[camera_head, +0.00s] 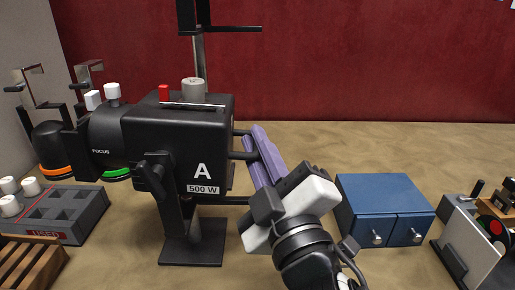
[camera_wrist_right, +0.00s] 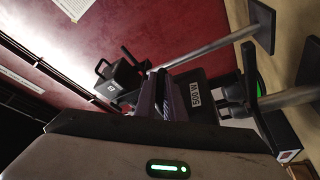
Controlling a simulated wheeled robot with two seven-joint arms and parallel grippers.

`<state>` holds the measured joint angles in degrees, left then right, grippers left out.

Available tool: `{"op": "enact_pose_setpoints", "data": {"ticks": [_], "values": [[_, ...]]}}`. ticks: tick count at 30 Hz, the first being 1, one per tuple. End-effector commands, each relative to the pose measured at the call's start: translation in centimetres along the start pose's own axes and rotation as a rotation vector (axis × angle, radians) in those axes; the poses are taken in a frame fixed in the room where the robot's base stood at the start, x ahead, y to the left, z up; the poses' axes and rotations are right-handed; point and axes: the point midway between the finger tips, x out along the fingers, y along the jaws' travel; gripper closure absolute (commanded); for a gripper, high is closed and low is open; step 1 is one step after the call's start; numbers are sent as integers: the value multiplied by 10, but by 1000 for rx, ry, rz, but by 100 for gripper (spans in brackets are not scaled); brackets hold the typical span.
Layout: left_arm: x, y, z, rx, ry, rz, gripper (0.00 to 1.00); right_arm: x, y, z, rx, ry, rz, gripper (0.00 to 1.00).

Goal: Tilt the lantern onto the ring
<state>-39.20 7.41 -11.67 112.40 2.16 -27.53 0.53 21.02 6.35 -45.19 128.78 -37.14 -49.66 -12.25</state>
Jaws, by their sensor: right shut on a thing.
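The black lantern (camera_head: 175,145), marked "A" and "500 W", is mounted on a stand at left centre, its lens end (camera_head: 105,145) toward the left. Its lettered side also shows in the right wrist view (camera_wrist_right: 198,100). My right gripper (camera_head: 254,146) has purple fingers shut on the black rear handle (camera_head: 241,155) of the lantern; the fingers cover part of it. The fingers also show in the right wrist view (camera_wrist_right: 166,95). A green ring (camera_head: 117,173) shows partly below the lens end. An orange ring (camera_head: 55,171) is further left. My left gripper is not in view.
A blue cabinet (camera_head: 385,195) stands right of my arm, with a grey device (camera_head: 470,240) further right. The table behind the cabinet is clear.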

Motion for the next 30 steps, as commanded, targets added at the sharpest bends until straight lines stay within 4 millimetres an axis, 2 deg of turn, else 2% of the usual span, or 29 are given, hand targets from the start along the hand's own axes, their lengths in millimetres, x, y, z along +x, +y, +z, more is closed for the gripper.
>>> {"op": "enact_pose_setpoints", "data": {"ticks": [1,3,16,17,20,30], "values": [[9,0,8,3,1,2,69,-3,-12,7,33,-4,5,100],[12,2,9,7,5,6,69,-4,-16,9,66,-3,18,100],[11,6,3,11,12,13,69,-3,-16,8,107,-3,37,100],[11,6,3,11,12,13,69,-3,-16,8,107,-3,37,87],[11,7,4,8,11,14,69,-3,-16,8,107,-3,37,72],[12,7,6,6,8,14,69,-5,-16,8,106,-1,38,72]]}}
